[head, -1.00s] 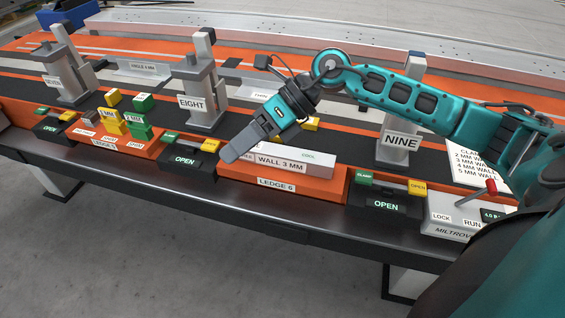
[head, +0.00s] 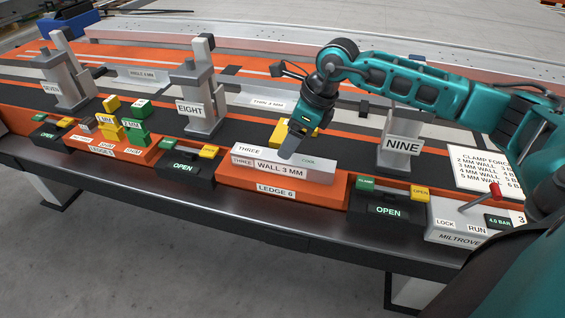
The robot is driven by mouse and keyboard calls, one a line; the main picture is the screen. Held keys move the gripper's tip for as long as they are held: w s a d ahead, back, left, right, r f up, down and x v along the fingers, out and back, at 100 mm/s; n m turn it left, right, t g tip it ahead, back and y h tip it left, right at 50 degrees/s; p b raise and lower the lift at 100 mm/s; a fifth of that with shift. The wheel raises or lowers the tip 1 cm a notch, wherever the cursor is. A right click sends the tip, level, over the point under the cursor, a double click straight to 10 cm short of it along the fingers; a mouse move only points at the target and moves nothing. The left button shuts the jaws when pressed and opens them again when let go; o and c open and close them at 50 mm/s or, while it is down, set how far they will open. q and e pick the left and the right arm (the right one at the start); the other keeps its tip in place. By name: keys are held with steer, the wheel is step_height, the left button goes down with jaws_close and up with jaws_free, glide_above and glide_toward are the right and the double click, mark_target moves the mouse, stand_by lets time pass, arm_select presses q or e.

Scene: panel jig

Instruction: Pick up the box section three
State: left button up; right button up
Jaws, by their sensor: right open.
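The box section three (head: 262,168) is a pale grey bar labelled "THREE", "WALL 3 MM" and "COOL". It lies on the orange ledge 6 (head: 235,190) in the head view. My right gripper (head: 291,150) is open and points down over the right half of the bar, with its fingers in front of part of the top face. I cannot tell whether the fingertips touch the bar. My left gripper is not in view.
Post eight (head: 203,100) stands behind left and post nine (head: 402,146) behind right. Clamp switch boxes marked OPEN flank the ledge, left (head: 186,168) and right (head: 388,211). Yellow and green blocks (head: 130,122) sit on the left ledge. The Miltrove control box (head: 460,222) stands at the right.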

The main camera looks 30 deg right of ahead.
mark_target(282, 163)
steer(key=x, duration=0.5)
steer(key=shift+s, duration=0.25)
jaws_close()
stand_by(0.4)
